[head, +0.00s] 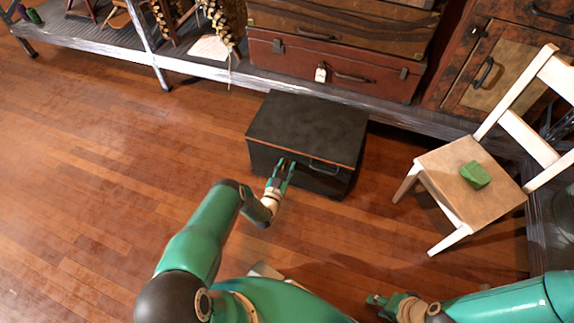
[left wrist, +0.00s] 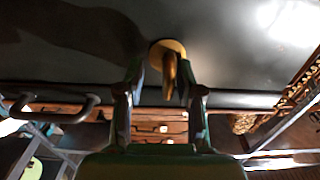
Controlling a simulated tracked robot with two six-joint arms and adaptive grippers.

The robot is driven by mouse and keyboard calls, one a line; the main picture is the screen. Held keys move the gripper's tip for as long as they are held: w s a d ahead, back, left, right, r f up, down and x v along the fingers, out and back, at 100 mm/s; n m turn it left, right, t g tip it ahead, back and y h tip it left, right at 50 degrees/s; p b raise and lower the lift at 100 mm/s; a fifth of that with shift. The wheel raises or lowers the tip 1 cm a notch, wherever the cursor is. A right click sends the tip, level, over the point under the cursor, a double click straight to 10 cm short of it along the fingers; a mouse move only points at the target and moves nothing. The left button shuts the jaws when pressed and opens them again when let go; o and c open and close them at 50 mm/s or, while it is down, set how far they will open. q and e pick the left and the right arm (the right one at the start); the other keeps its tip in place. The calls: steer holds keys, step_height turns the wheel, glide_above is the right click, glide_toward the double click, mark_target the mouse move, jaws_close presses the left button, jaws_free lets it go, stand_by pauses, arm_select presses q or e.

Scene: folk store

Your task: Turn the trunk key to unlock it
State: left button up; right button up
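The dark trunk (head: 310,122) stands on the wood floor with its lid closed. Its front also fills the upper part of the left wrist view (left wrist: 225,50). A brass key (left wrist: 170,72) sticks out of a round brass lock plate (left wrist: 166,47) on that front. My left gripper (head: 281,165) is at the trunk's front, left of its handle (head: 325,168). In the left wrist view its fingers (left wrist: 163,88) are apart on either side of the key, with gaps visible. The key is hidden in the head view. My right gripper (head: 378,300) is low over the floor, far from the trunk; its opening is unclear.
A white chair (head: 455,180) with a green object (head: 475,175) on its seat stands right of the trunk. Behind it, a low metal-edged shelf (head: 205,70) holds suitcases, including a red-brown one (head: 330,70). The floor (head: 110,150) to the left is clear.

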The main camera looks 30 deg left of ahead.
arm_select(q)
steer(key=shift+s+a, duration=0.15)
steer(key=shift+a, duration=0.05)
steer(key=shift+c, duration=0.5)
steer(key=shift+s+a, duration=0.1)
jaws_close()
steer(key=shift+m, duration=0.3)
steer(key=m, duration=0.3)
steer(key=shift+d, duration=0.25)
steer(key=m, duration=0.5)
steer(key=shift+d+f+b, duration=0.15)
steer(key=shift+d+b, duration=0.05)
steer(key=shift+b, duration=0.2)
steer(key=m, duration=0.4)
steer(key=shift+d+f+m, duration=0.2)
steer(key=shift+m, duration=0.1)
steer(key=shift+d+f+m, duration=0.1)
steer(key=shift+f+m, duration=0.05)
steer(key=shift+m, duration=1)
steer(key=shift+d+f+m, duration=0.1)
steer(key=shift+m, duration=1.05)
